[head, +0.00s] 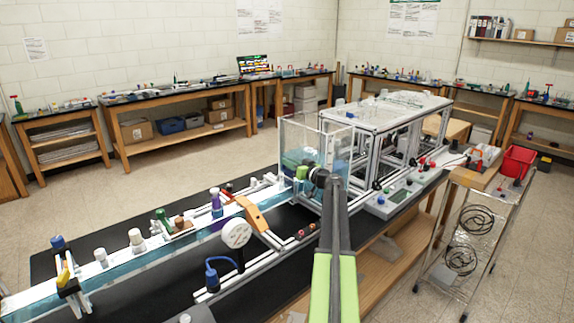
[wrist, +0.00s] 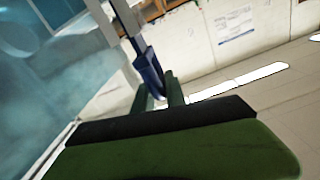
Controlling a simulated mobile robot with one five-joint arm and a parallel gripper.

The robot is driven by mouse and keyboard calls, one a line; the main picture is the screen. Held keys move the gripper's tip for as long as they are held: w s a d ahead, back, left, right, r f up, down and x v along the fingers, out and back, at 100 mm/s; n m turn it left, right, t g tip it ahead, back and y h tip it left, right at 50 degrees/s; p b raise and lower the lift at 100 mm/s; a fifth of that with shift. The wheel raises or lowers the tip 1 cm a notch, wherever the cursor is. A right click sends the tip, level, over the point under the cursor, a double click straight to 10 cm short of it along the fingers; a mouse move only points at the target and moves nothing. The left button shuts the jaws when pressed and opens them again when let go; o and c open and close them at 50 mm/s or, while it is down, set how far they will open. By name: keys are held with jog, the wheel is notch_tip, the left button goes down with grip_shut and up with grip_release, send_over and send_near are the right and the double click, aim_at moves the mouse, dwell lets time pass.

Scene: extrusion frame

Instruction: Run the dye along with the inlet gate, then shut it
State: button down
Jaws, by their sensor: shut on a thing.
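In the wrist view my gripper (wrist: 160,100) has its two green fingers closed around a dark blue handle (wrist: 149,72) at the end of a slim blue bar. The bar runs up and out of the picture, and I cannot tell what it joins. In the head view my gripper (head: 302,174) is beside the clear-walled tank (head: 331,135), at the right end of the long water channel (head: 125,264). My arm hides part of that spot, and the handle is not clear there.
A purple bottle (head: 216,203), an orange bracket (head: 252,216) and a white round disc (head: 237,233) stand along the channel. A framed rig (head: 395,115) is behind the tank. A control panel (head: 392,199) lies to the right.

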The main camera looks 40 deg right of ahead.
jog(key=c, duration=1.4)
grip_release()
jog(key=shift+a, duration=0.1)
jog(key=s+a, duration=0.1)
jog(key=s, duration=1.6)
jog(key=shift+s, duration=0.2)
